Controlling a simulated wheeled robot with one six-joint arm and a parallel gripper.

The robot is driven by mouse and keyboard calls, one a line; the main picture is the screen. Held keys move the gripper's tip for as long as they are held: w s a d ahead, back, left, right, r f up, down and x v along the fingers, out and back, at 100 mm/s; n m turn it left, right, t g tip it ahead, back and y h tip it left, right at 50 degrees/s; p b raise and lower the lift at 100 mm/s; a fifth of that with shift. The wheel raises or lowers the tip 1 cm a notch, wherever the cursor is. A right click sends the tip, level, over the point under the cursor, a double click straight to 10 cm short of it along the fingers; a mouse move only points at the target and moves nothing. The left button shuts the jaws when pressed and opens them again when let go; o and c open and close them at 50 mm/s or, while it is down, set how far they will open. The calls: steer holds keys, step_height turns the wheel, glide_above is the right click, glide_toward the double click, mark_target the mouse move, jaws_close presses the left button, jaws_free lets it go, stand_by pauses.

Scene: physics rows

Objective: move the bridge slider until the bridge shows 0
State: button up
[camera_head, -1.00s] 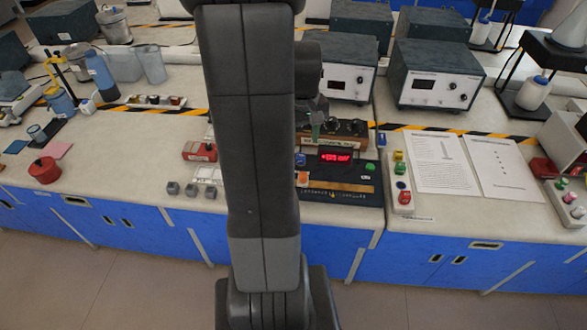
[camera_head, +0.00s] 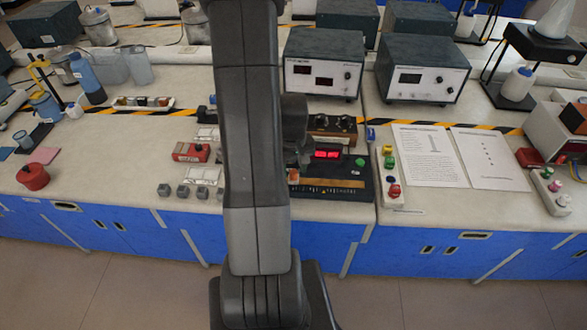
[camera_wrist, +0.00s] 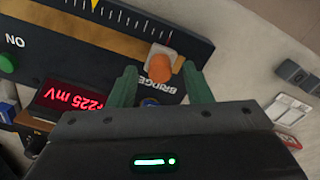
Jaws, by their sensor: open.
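The bridge is a black box (camera_head: 345,190) with a wooden scale strip (camera_wrist: 133,42), marked with ticks and a yellow triangle. Its slider is an orange knob (camera_wrist: 160,67) on a pale base, standing off to one side of the triangle. The red display (camera_wrist: 71,98) appears upside down in the wrist view and reads 225 mV; its sign is hard to make out. My gripper (camera_wrist: 159,70) is open, with one green finger on each side of the orange knob. I cannot tell whether either finger touches it. In the head view my arm hides most of the gripper.
A red box (camera_head: 190,152) and several small grey blocks (camera_head: 183,191) lie to the left. A button strip (camera_head: 390,175) and paper sheets (camera_head: 437,155) lie to the right.

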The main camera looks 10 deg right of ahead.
steer(key=shift+f, duration=0.4)
jaws_close()
steer(key=shift+s+d+b, duration=0.25)
steer(key=shift+d, duration=0.65)
steer(key=shift+s+d+b, duration=0.2)
steer(key=shift+s+d, duration=0.05)
steer(key=shift+d, duration=0.6)
jaws_free()
step_height(320, 180, up, 14)
steer(key=shift+a+b, duration=0.15)
steer(key=shift+b, duration=0.2)
steer(key=shift+f, duration=0.2)
